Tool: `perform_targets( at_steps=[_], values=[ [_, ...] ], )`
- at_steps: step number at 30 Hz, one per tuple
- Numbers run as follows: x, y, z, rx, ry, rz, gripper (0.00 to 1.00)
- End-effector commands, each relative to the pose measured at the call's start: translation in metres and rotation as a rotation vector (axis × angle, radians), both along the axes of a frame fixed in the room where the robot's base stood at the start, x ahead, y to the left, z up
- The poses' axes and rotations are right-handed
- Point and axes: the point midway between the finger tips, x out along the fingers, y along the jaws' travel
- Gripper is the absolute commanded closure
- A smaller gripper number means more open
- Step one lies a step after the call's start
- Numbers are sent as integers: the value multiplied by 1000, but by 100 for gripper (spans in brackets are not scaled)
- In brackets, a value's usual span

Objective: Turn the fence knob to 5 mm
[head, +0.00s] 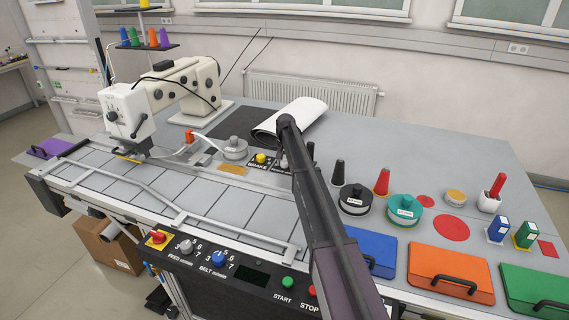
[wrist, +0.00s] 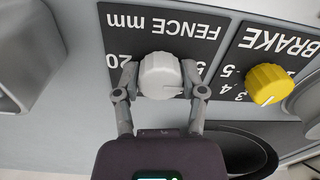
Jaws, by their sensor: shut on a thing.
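The fence knob (wrist: 160,70) is pale grey and sits on a black plate (wrist: 174,22) lettered "FENCE mm", upside down in the wrist view. My gripper (wrist: 159,82) is shut on this knob, one finger on each side. A "20" shows left of the knob and a "5" to its right; other scale marks are hidden by the knob and fingers. A small mark shows at the knob's lower right edge, but I cannot tell the exact reading. In the head view my arm mostly hides the knob and the gripper.
The yellow brake knob (wrist: 266,84) is close beside the right finger; it also shows in the head view (head: 261,158). A sewing machine (head: 190,85) stands at the left.

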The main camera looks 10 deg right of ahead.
Motion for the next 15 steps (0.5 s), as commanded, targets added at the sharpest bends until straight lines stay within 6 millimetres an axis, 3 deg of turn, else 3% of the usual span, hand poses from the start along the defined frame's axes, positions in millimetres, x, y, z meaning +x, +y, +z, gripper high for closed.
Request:
perform_targets(
  at_steps=[9, 10, 12, 15],
  values=[
    [-3, 0, -1, 0, 6, 2, 94],
    [-3, 0, -1, 0, 6, 2, 38],
    [-3, 0, 0, 1, 6, 2, 17],
    [-2, 0, 0, 0, 4, 1, 12]
  ],
)
